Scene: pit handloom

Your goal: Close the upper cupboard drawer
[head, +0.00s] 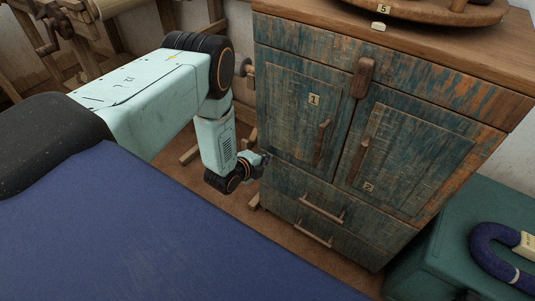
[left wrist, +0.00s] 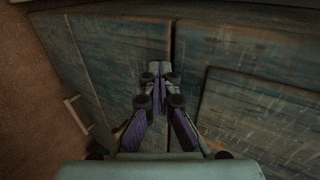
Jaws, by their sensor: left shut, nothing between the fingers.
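The cupboard (head: 310,135) has worn blue-green fronts, with two doors above and two drawers below. The upper drawer (head: 285,188) has a pale bar handle (head: 322,211). It looks flush or nearly flush with the front; a small gap cannot be ruled out. My left gripper (head: 262,162) is at the left end of the upper drawer's front, partly hidden by its own wrist. In the left wrist view my left gripper (left wrist: 158,78) is shut and empty, with its tips against or just before the drawer front (left wrist: 115,60). Contact cannot be told. My right gripper is not in view.
The lower drawer's handle (head: 313,236) lies just below the upper one. Doors marked 1 (head: 295,110) and 2 (head: 400,160) are shut. A green chest (head: 470,225) stands at the right. A wooden frame (head: 90,40) is behind my left arm. Brown floor lies before the cupboard.

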